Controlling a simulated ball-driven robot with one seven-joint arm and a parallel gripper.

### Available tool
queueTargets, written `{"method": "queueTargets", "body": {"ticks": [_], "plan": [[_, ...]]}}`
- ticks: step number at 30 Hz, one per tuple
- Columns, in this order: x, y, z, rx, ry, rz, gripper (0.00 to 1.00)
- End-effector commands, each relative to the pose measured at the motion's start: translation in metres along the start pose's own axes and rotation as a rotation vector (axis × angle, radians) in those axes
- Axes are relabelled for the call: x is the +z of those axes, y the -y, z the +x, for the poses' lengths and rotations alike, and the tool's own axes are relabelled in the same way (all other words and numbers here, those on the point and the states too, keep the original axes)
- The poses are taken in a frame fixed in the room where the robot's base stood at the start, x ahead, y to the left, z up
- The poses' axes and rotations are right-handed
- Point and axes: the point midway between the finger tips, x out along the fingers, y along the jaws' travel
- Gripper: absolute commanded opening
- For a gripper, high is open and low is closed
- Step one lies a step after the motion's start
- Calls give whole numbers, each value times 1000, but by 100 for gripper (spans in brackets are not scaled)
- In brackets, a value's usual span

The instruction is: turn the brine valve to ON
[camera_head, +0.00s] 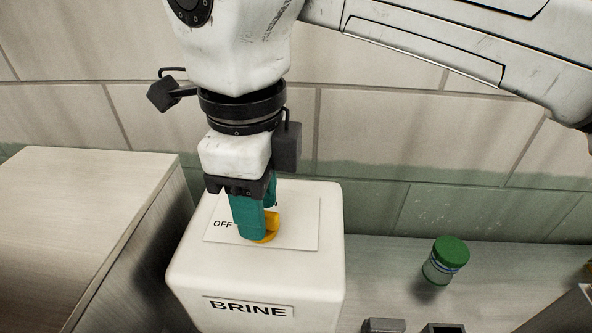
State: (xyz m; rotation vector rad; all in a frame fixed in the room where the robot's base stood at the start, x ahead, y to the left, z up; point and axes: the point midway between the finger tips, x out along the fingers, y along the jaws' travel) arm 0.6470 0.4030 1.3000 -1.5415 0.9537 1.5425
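The brine valve's yellow handle (270,229) shows at the right edge of my front finger, on top of a white box. The rest of the handle is hidden behind that finger. A light plate (302,232) under it reads OFF at the left; no ON mark is visible. A BRINE label (248,308) is on the box's front. My gripper (262,212) points down at the handle, with one teal finger in front and the other partly showing behind. I cannot tell whether the fingers are apart from the handle or closed on it.
A jar with a green lid (450,252) stands on the counter (385,270) to the right. Small grey blocks (384,325) lie at the front edge. A tall grey cabinet (85,215) stands close at the left. A tiled wall (400,130) is behind.

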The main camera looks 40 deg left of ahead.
Motion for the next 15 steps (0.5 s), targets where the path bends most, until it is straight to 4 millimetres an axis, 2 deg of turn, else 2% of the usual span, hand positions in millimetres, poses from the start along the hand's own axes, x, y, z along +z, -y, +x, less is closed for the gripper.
{"method": "queueTargets", "body": {"ticks": [11,15], "plan": [[0,0,6,0,0,0,39],[0,0,6,0,0,0,26]]}}
